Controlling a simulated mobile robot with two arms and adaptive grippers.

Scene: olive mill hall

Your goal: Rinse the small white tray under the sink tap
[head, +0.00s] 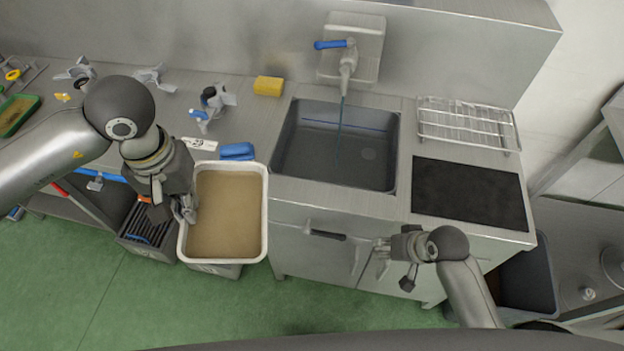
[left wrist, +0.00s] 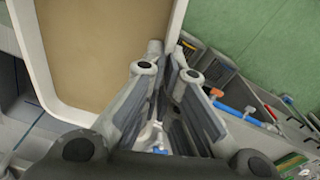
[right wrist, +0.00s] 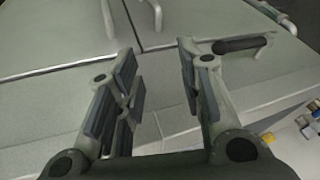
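The small white tray (head: 264,215) has a white rim and a brownish inside, and hangs level past the counter's front edge, left of the sink. My left gripper (head: 187,212) is closed on its left rim; the rim (left wrist: 172,25) runs between the fingers (left wrist: 168,75) in the left wrist view. The sink (head: 300,172) is a dark grey basin. The tap (head: 347,66) with a blue lever stands behind it, and a thin bluish stream falls into the basin. My right gripper (head: 383,252) is open and empty in front of the cabinet; its fingers (right wrist: 158,85) stand apart.
A yellow sponge (head: 268,86) and a blue cloth (head: 237,151) lie left of the sink. A wire rack (head: 468,124) and a black mat (head: 468,193) are to its right. A grey crate (head: 143,245) stands below, beside the tray.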

